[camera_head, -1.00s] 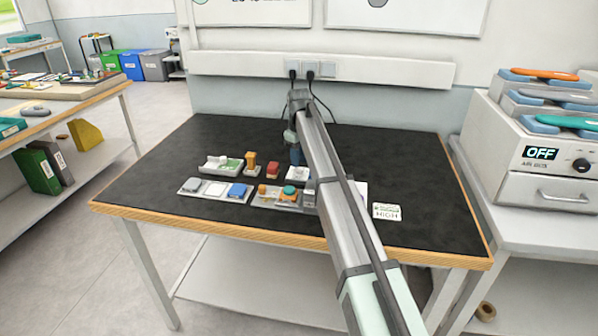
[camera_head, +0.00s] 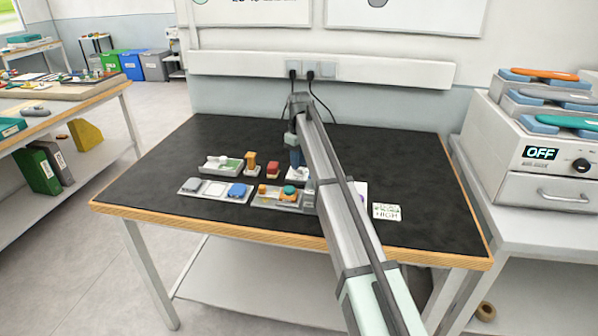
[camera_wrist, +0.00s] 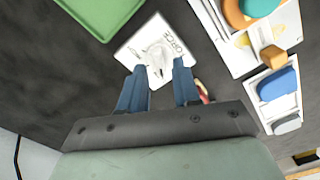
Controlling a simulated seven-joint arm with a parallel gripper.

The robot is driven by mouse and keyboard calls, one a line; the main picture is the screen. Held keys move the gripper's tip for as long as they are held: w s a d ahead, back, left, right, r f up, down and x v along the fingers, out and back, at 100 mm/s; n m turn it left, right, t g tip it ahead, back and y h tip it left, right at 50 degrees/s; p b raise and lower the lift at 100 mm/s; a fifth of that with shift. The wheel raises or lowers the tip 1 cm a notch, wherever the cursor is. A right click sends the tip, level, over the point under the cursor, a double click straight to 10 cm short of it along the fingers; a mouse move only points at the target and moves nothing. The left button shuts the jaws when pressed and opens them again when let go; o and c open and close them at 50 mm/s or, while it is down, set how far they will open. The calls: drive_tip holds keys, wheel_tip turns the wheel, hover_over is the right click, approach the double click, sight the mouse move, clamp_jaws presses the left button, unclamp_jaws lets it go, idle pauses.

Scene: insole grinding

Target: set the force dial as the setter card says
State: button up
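The force dial is a pale knob (camera_wrist: 158,58) on a white plate lettered FORCE (camera_wrist: 128,53) in the wrist view. My gripper (camera_wrist: 160,70) has two blue fingers spread apart, one toward each side of the knob. The fingers look open and empty; whether they touch the knob cannot be told. In the head view my gripper (camera_head: 296,158) points down over the dial plate (camera_head: 298,181), which is mostly hidden by the fingers and arm. The setter card (camera_head: 386,211) lies on the black table right of my arm and reads HIGH.
A red block (camera_head: 273,169) and an orange block (camera_head: 250,162) stand left of the dial. Trays with blocks (camera_head: 215,190) lie nearer the front. A green flat thing (camera_wrist: 98,14) shows in the wrist view. The table's back left is clear.

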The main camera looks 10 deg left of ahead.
drive_tip(key=shift+f, duration=1.3)
drive_tip(key=shift+r, duration=0.15)
idle(0.3)
clamp_jaws()
drive_tip(key=m, duration=0.5)
drive_tip(key=shift+m, duration=0.3)
drive_tip(key=m, duration=0.5)
drive_tip(key=shift+m, duration=0.9)
